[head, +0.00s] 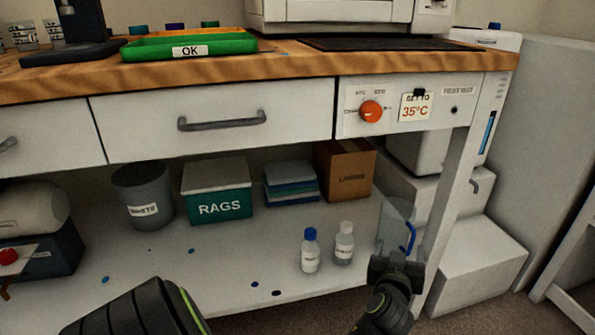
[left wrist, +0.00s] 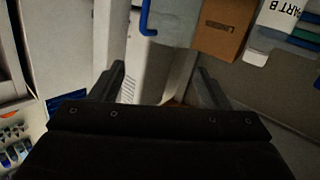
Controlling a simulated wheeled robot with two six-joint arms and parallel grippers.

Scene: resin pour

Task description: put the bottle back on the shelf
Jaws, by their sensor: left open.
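Two small clear bottles stand upright on the white lower shelf (head: 215,275) under the bench. One bottle with a blue cap (head: 310,254) is on the left, and one with a pale cap (head: 344,246) is just right of it. A white bottle labelled PART B (left wrist: 280,22) shows at the top right of the left wrist view. My left gripper (head: 395,264) is right of and in front of the bottles, apart from them. In the left wrist view its fingers (left wrist: 160,85) are spread with nothing held between them. My right gripper is out of view.
A clear jug with a blue handle (head: 409,237) stands right behind my left gripper, near the bench leg (head: 450,195). Behind the bottles are a LINENS box (head: 345,178), a folded stack (head: 291,182), a RAGS bin (head: 218,200) and a grey bucket (head: 142,190). The front-left shelf is mostly clear.

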